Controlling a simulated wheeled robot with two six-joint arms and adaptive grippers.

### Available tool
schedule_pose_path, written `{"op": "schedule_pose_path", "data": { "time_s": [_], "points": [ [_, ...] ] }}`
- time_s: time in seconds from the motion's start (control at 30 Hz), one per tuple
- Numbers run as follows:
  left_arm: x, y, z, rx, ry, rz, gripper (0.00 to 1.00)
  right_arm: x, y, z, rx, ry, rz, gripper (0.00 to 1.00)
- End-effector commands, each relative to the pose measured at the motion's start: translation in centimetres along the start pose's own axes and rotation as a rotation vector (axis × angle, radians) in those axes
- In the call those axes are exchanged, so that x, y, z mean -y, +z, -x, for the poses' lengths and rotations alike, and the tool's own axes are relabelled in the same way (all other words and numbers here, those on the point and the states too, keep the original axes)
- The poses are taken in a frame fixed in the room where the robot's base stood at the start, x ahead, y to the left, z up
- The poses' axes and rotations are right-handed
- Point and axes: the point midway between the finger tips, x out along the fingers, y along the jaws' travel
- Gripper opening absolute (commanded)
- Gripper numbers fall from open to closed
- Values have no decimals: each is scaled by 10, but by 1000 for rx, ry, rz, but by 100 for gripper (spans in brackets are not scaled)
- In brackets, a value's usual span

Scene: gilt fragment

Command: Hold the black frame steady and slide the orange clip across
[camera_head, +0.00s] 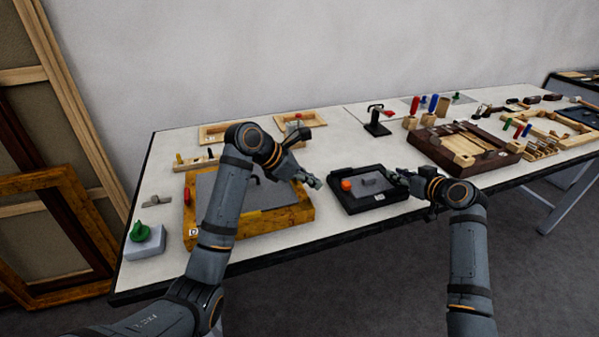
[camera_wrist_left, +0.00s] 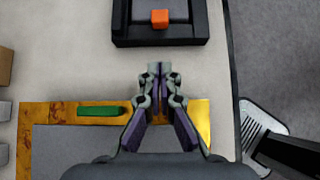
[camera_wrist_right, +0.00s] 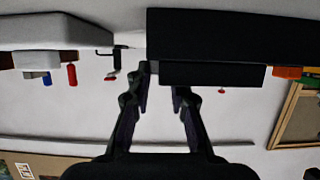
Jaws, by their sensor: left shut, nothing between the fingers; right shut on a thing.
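The black frame (camera_head: 345,205) lies flat near the front of the table, and its near part shows at the top of the left wrist view (camera_wrist_left: 160,42). The orange clip (camera_head: 346,184) is on the frame's left side; it also shows in the left wrist view (camera_wrist_left: 160,17) and right wrist view (camera_wrist_right: 288,72). My left gripper (camera_head: 314,182) is shut and empty, left of the frame and apart from it. My right gripper (camera_head: 393,176) is shut on the black frame's right side, with the dark frame (camera_wrist_right: 235,35) hiding part of the grip.
A gilt frame (camera_head: 290,218) lies under my left arm. A brown wooden frame (camera_head: 490,165) sits right of the black frame. A block with a green knob (camera_head: 145,240) is at the left, and a black stand (camera_head: 377,128) is behind. Large frames lean at the far left.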

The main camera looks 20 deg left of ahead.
Motion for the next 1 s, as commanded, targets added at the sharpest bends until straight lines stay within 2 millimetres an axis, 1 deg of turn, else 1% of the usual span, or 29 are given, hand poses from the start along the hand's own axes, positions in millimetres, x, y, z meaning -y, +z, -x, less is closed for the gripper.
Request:
{"op": "schedule_pose_path", "data": {
  "time_s": [0.03, 0.1, 0.23, 0.37, 0.57, 0.67, 0.77, 0.87, 1.0],
  "points": [
    [-2, -1, 13, -3, 6, -1, 0, 0, 0, 0, 0, 0, 0, 0],
    [-2, -2, 30, -4, 5, 0, 0, 0, 0, 0, 0, 0, 0, 0],
    [-1, -1, 53, -4, 2, 1, 0, 0, 0, 0, 0, 0, 0, 0],
    [0, -1, 65, -2, 1, 1, 0, 0, 0, 0, 0, 0, 0, 0],
    [0, -2, 71, -3, 1, 4, 0, 0, 0, 0, 0, 0, 1, 0],
    [1, -2, 69, -2, -1, 4, 0, 0, 0, 0, 0, 0, 1, 0],
    [1, -2, 62, -1, -3, 4, 0, 0, 0, 0, 0, 0, 1, 0],
    [2, -2, 45, 0, -6, 6, 0, 0, 0, 0, 0, 0, 1, 0],
    [2, -2, 15, 0, -6, 6, 0, 0, 0, 0, 0, 0, 1, 0]
  ]
}}
